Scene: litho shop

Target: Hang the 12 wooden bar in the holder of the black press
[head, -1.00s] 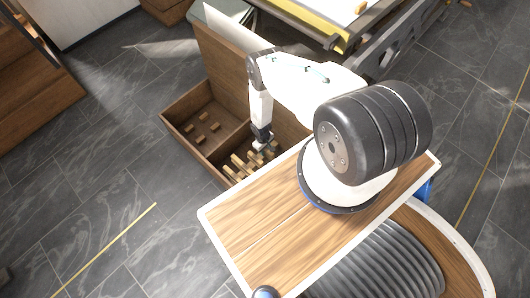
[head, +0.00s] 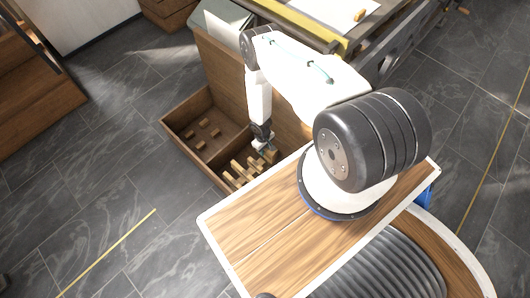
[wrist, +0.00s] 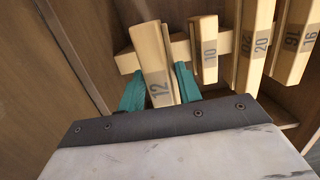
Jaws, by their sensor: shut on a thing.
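The wooden bar marked 12 (wrist: 153,62) is between the two green fingers of my gripper (wrist: 160,90) in the wrist view. My gripper is shut on it, and the bar is slightly tilted. Its near end with the number faces the camera. In the head view my gripper (head: 265,148) is low inside the wooden box, at the group of bars, and the held bar cannot be told apart there.
Bars marked 10 (wrist: 209,52), 20 (wrist: 258,42) and others stand close on the right along a wooden rail. The open wooden box (head: 187,97) has a divider and several small blocks on the left. A yellow-edged table (head: 300,27) stands behind it.

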